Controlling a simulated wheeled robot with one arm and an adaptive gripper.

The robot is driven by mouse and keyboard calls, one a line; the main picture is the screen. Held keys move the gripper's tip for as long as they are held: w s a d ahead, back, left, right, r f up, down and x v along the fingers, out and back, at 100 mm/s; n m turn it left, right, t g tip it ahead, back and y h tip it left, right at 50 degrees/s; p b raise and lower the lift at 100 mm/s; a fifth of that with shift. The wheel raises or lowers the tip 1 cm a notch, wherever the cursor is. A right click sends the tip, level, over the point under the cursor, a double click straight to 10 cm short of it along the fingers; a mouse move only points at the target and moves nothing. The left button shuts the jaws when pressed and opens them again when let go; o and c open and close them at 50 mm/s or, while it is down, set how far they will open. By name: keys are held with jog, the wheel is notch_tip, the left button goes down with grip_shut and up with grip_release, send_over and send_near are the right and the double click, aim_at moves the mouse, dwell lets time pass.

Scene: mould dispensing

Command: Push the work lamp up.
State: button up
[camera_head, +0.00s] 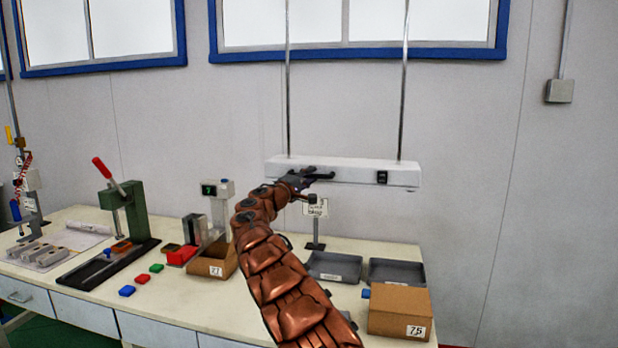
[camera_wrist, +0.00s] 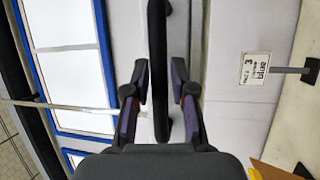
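The work lamp (camera_head: 350,174) is a long white bar hanging from two thin vertical rods in front of the wall, with a small black switch near its right end. My gripper (camera_head: 320,175) is at the lamp's front, left of its middle, and covers part of it in the head view. In the wrist view, a dark bar (camera_wrist: 159,35), which looks like a handle on the lamp, runs between the two fingers of my gripper (camera_wrist: 160,85). The fingers stand apart with gaps beside the bar, so they look open. Contact cannot be made out.
A worktable (camera_head: 180,308) stands below. On it are a green press (camera_head: 136,208), a label stand (camera_head: 316,225), grey trays (camera_head: 334,267), a cardboard box (camera_head: 400,310) and colored blocks. The wall above the lamp is clear up to the blue-framed window (camera_head: 440,52).

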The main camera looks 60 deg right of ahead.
grip_shut()
dwell(0.3)
notch_tip(320, 180, up, 23)
jog(key=p, duration=1)
jog(key=shift+f, duration=0.2)
jog(key=shift+o, duration=2.1)
grip_release()
jog(key=shift+a, duration=0.15)
